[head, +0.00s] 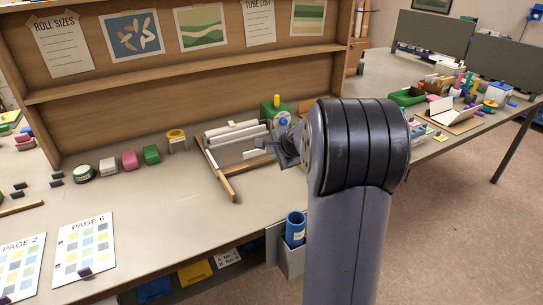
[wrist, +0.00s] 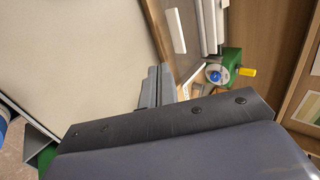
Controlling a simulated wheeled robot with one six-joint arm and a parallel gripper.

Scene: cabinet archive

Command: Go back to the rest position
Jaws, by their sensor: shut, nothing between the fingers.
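My gripper (head: 268,146) is in the middle of the head view, above the right part of the near table, close to a wooden tray. In the wrist view its fingers (wrist: 156,88) are together with nothing between them. My dark arm link hides part of the table to the right of the gripper.
The wooden tray (head: 226,184) holds white rolls (head: 236,132). A green box with a blue disc and yellow peg (wrist: 232,65) stands beside it. Coloured blocks line the table's back; page sheets (head: 84,248) lie at left. A bin with a blue roll (head: 295,228) stands below the edge.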

